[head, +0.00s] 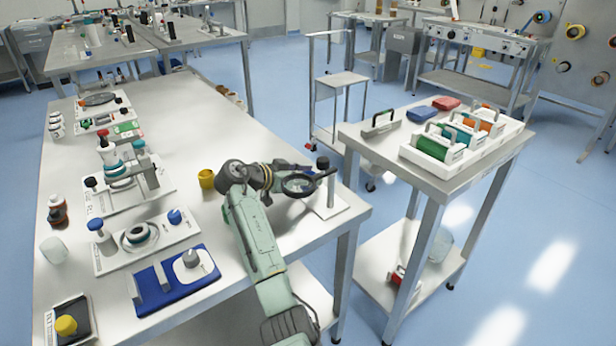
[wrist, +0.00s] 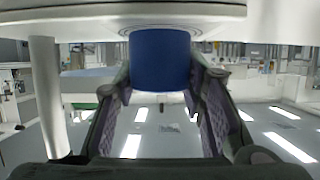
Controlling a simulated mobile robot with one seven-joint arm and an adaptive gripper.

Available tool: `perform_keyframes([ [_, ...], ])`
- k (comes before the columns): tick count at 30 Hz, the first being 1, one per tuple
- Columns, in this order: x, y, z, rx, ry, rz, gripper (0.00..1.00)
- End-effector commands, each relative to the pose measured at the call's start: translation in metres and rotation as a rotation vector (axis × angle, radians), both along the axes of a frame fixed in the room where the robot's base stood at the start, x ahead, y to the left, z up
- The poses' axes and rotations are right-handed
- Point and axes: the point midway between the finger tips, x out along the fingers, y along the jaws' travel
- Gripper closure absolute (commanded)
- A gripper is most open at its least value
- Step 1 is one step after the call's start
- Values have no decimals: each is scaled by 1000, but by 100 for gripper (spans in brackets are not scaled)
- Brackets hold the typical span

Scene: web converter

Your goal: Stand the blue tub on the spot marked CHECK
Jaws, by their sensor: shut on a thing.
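My gripper (wrist: 160,88) is shut on the blue tub (wrist: 160,62), with a finger on each side of it in the wrist view. The tub's end is close to a pale surface with a round outline at the top of that view; I cannot tell if they touch. In the head view my gripper (head: 301,171) is at the magnifier stand at the table's right end, beside its black ring (head: 299,187). The tub is mostly hidden there. The stand has a white base (head: 334,207). I cannot read a CHECK mark in either view.
The stand's upright post (wrist: 45,100) is close on the left in the wrist view, its black knob (head: 323,163) in the head view. A yellow tub (head: 207,180) stands left of my arm. Several fixtures line the table's left side. A trolley (head: 380,150) stands to the right.

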Motion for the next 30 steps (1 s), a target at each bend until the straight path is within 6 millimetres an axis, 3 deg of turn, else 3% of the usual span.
perform_keyframes([
  [9, 0, 0, 0, 0, 0, 0, 43],
  [20, 0, 0, 4, 0, 0, 1, 43],
  [30, -33, 47, 27, 2, -3, 5, 43],
])
